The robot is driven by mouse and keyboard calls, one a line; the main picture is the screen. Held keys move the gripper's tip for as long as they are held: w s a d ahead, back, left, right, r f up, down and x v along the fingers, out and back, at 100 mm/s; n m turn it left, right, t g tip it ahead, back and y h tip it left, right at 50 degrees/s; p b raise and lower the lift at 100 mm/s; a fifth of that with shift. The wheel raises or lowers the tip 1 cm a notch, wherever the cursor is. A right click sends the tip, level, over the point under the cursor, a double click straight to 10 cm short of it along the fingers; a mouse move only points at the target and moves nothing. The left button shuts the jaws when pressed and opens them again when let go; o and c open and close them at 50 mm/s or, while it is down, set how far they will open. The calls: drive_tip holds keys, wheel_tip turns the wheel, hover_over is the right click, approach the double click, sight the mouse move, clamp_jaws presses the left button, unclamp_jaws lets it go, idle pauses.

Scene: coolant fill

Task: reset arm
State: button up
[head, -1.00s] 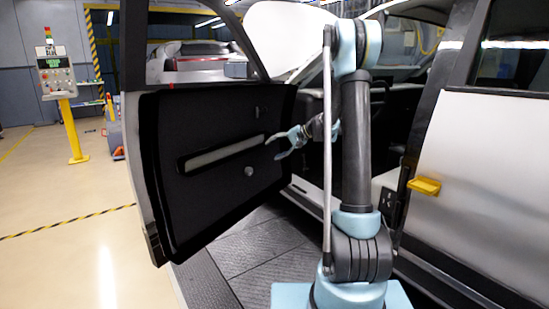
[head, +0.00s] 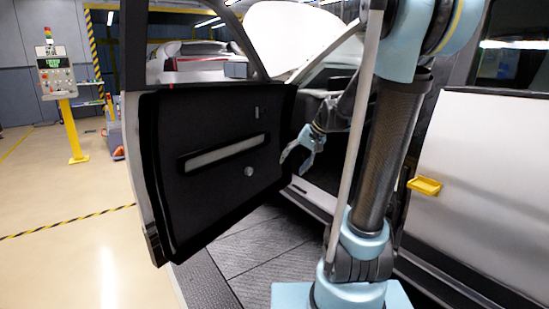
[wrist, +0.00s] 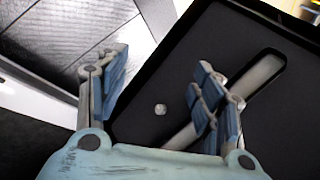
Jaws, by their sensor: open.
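My gripper (head: 298,160) hangs in the car's front door opening, close to the inner side of the open door (head: 215,165). Its fingers are spread and nothing is between them. In the wrist view my gripper (wrist: 160,95) is open, with the dark door panel (wrist: 150,80), its light recessed strip and a small round knob (wrist: 160,109) behind the fingers. It cannot be told whether a finger touches the door.
The rear door (head: 480,190) with a yellow handle (head: 425,186) is shut on the right. A yellow-post control panel (head: 60,80) stands at the left.

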drive_tip(key=s+d+f+h, duration=0.3)
drive_tip(key=s+d+f, duration=0.2)
drive_tip(key=s, duration=0.7)
drive_tip(key=s+d+f+n+h, duration=0.1)
drive_tip(key=s+d+f+h, duration=0.2)
drive_tip(key=s, duration=0.9)
drive_tip(key=d+f, duration=0.3)
drive_tip(key=shift+s+d, duration=0.2)
drive_tip(key=shift+d, duration=0.1)
